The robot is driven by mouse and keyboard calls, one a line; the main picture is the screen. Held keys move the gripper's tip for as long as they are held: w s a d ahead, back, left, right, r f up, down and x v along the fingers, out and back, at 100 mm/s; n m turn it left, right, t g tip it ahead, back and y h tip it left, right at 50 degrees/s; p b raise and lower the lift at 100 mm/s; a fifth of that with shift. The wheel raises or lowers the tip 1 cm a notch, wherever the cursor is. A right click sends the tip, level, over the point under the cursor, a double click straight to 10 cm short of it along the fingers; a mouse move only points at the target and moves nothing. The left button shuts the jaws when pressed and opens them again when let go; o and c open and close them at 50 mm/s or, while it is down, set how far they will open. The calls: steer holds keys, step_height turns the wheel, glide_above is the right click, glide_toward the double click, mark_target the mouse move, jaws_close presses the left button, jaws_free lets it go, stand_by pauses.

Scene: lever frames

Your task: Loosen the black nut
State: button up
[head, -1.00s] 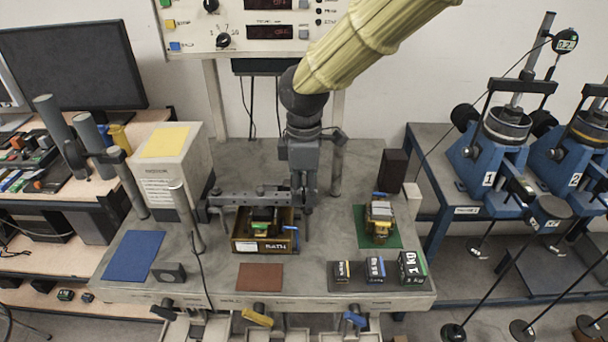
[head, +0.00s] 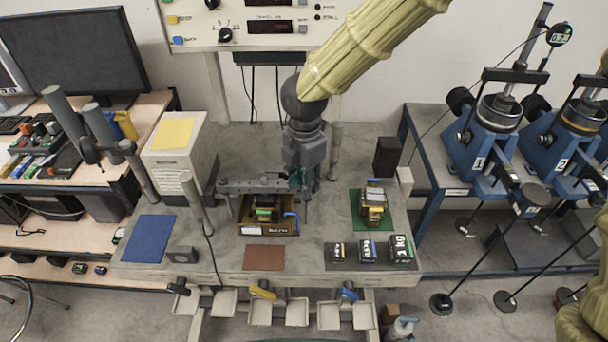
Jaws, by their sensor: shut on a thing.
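My gripper (head: 300,183) points down at the right end of a grey beam (head: 245,186) above the bench. It is shut on a small part there, which its fingers and body mostly hide. I cannot make out whether that part is the black nut. A brown open-topped box (head: 266,228) with dark and green-topped blocks stands under the beam. A black handle (head: 178,287) sits at the bench's front left edge, apart from my gripper.
A pale cabinet (head: 180,155) and an upright post (head: 195,203) stand left of the beam. A weight stack on a green mat (head: 386,222) and several black weights (head: 368,252) are to the right. A blue mat (head: 148,238) and brown mat (head: 264,258) lie bare in front.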

steer(key=shift+w+r+n, duration=0.1)
steer(key=shift+n, duration=0.2)
steer(key=o, duration=1)
step_height(320, 180, up, 12)
steer(key=shift+f, duration=0.1)
stand_by(0.4)
